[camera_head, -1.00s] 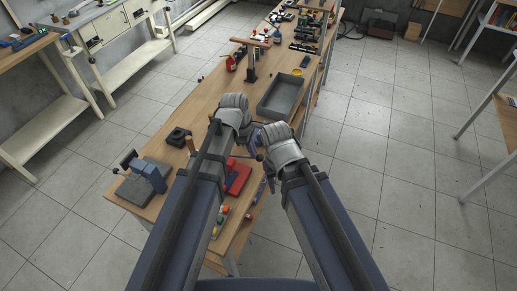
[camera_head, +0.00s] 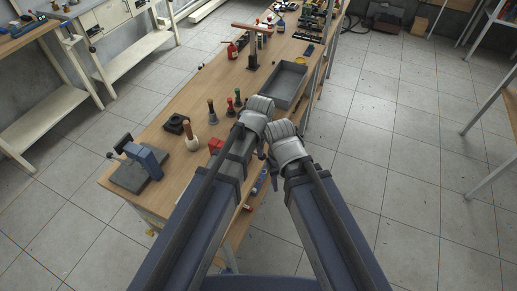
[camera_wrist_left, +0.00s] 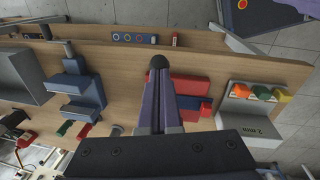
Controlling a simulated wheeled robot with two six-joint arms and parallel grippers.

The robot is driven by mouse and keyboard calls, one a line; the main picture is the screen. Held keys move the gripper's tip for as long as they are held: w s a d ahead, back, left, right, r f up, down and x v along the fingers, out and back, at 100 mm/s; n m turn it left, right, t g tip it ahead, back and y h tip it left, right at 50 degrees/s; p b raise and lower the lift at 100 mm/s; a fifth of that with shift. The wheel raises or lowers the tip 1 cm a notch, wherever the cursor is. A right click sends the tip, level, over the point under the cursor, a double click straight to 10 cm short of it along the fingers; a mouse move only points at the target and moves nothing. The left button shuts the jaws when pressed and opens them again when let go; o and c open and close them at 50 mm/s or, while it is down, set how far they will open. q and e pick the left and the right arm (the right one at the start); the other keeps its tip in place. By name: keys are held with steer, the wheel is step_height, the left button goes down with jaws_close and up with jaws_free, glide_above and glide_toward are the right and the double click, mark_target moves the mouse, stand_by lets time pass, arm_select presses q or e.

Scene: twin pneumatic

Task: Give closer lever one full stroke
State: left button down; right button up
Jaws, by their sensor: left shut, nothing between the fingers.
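I cannot tell for sure which part is the closer lever. In the left wrist view a black round knob (camera_wrist_left: 158,62) shows right at the tips of my left gripper (camera_wrist_left: 160,72); contact is unclear. Its fingers are together with nothing between them, above the bench near a red block (camera_wrist_left: 189,85). In the head view the left gripper is mostly hidden below its wrist. A blue and grey bench device (camera_head: 147,158) with a dark knobbed handle stands at the bench's near left. My right gripper is hidden behind its wrist.
The wooden bench (camera_head: 200,90) carries a grey tray (camera_head: 283,82), a black block (camera_head: 176,124) and several handled tools (camera_head: 188,138). In the left wrist view a grey stand (camera_wrist_left: 245,121) holds coloured pieces. Tiled floor (camera_head: 390,130) is open right of the bench.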

arm_select(q)
steer(key=shift+f, duration=0.45)
steer(key=shift+s+b, duration=0.1)
steer(key=shift+b, duration=0.2)
arm_select(e)
steer(key=shift+f, duration=0.5)
arm_select(q)
steer(key=shift+s+f, duration=0.1)
steer(key=shift+s, duration=0.05)
arm_select(e)
steer(key=shift+s, duration=0.1)
